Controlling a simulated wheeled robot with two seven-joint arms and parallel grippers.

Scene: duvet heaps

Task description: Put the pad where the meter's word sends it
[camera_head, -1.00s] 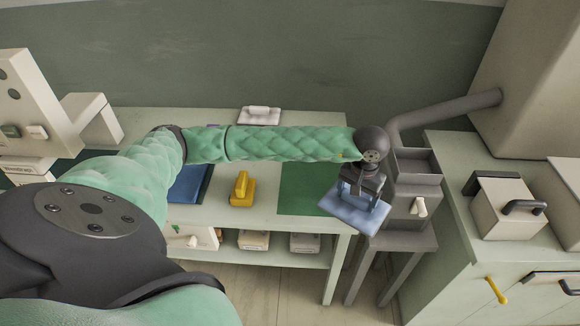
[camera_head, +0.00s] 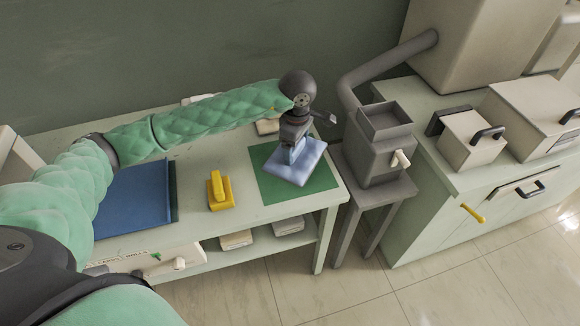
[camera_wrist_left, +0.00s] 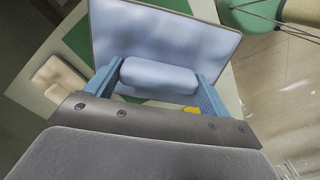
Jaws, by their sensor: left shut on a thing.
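A light blue pad with a rounded grip bar (camera_head: 306,163) is in my left gripper (camera_head: 292,150), over the right part of a green mat (camera_head: 262,178) on the table. I cannot tell whether the pad touches the mat. In the left wrist view, the blue fingers of my left gripper (camera_wrist_left: 158,80) are shut on the bar of the pad (camera_wrist_left: 150,32). A blue mat (camera_head: 133,200) lies further left on the table. No meter or readable word from it is clear in these views. My right gripper is not in view.
A yellow handled block (camera_head: 221,192) stands between the mats. A grey hopper box (camera_head: 375,150) with a pipe stands right of the table (camera_head: 205,150). A counter (camera_head: 450,165) with lidded boxes is further right. A lower shelf holds pale blocks (camera_head: 236,240).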

